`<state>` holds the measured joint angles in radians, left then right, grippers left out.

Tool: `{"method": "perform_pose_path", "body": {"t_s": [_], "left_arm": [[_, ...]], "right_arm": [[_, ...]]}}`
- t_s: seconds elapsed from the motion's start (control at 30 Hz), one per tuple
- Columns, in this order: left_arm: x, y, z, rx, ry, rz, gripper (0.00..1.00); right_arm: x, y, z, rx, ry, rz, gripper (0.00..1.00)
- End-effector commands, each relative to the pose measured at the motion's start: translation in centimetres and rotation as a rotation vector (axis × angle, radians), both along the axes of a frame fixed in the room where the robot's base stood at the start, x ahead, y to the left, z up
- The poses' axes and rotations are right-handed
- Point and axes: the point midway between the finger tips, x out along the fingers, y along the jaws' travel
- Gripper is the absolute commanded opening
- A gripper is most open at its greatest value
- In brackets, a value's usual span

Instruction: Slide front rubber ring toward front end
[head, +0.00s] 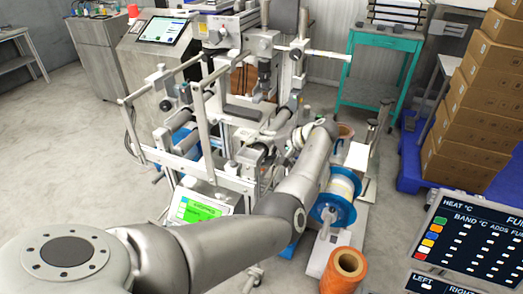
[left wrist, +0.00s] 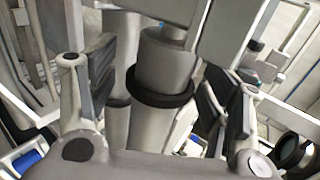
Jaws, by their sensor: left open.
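In the left wrist view a black rubber ring (left wrist: 160,99) sits around a grey metal roller (left wrist: 165,62). My left gripper (left wrist: 157,88) is open, with one dark ribbed finger pad on each side of the roller and ring. Gaps show between the pads and the ring, so I see no grip on it. In the head view my left arm reaches from the lower left into the machine, and my left gripper (head: 284,152) is small and partly hidden among the machine parts. I cannot make out the ring in the head view. My right gripper is not in view.
The machine frame (head: 195,125) crowds the gripper on the left. A blue-flanged reel (head: 335,209) and an orange roll (head: 342,270) stand to the right. A green display (head: 200,209) is near my arm. Boxes (head: 470,110) are stacked at right; floor at left is clear.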

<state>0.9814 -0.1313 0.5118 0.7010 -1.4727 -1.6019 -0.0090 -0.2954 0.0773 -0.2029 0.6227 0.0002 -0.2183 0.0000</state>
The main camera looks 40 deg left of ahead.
Motion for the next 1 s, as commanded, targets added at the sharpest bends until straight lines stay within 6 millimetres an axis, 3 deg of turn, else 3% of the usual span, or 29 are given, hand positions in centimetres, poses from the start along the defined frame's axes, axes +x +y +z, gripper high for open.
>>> {"method": "perform_pose_path", "body": {"t_s": [0.03,0.17,0.63,1.0], "left_arm": [[0.0,-0.1,0.1,0.000,-0.001,0.000,0.72],[0.3,-1.0,0.7,-0.001,-0.002,-0.002,0.72],[2.1,-8.3,5.7,-0.001,-0.001,-0.002,0.72],[2.4,-9.7,6.6,0.000,0.000,0.000,0.72]], "right_arm": [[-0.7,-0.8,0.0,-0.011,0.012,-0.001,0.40],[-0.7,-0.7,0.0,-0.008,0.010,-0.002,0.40],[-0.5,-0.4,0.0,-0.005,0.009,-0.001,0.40],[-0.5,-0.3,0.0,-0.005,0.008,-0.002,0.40]]}}
